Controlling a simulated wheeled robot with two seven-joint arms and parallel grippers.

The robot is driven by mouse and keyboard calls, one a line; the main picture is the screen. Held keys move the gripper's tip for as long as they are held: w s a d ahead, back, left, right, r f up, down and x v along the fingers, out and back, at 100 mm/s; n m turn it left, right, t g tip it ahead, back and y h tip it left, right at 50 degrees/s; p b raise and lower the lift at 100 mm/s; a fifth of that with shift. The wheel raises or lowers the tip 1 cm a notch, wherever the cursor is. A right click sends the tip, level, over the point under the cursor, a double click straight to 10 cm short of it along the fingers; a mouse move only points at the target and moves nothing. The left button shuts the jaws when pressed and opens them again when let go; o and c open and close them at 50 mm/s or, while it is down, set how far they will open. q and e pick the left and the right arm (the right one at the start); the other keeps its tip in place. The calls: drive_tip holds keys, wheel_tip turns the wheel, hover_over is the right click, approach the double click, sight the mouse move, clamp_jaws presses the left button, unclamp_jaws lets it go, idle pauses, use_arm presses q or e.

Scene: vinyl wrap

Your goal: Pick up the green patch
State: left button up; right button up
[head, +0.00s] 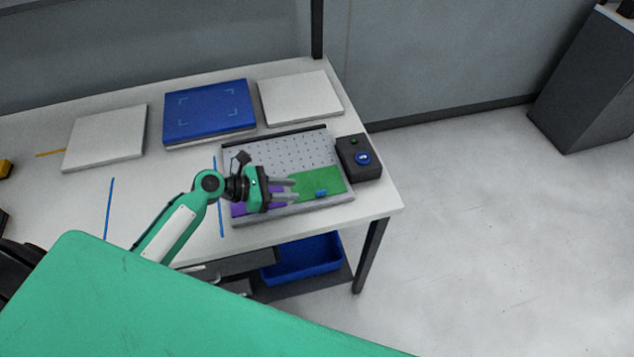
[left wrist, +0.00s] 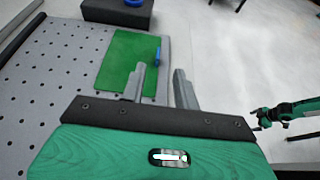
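The green patch (head: 320,180) lies flat on the right part of a perforated grey plate (head: 285,152), with a small blue tab (head: 321,193) at its edge. It also shows in the left wrist view (left wrist: 118,58), ahead of the fingers, with the blue tab (left wrist: 158,55) on its right edge. My left gripper (head: 297,190) is over the plate by the patch. Its fingers (left wrist: 160,85) are apart with nothing between them. A purple patch (head: 240,209) is partly hidden by this gripper. A small green and black arm end (left wrist: 262,118), seemingly my right one, shows beyond the plate; its fingers are too small to read.
A black box with a blue button (head: 358,157) stands just right of the plate. A blue panel (head: 208,110) and two white panels (head: 105,138) (head: 300,97) lie behind on the white table (head: 165,195). A blue bin (head: 303,261) is below.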

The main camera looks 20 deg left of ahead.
sight(324, 190)
use_arm(q)
drive_tip(key=p+x, duration=0.1)
drive_tip(key=x, duration=0.5)
drive_tip(key=p+x, duration=0.1)
drive_tip(key=x, duration=0.3)
drive_tip(key=shift+w+f, duration=0.1)
drive_tip(key=shift+w+d+f+p, duration=0.25)
drive_tip(key=shift+d+p, duration=0.1)
clamp_jaws()
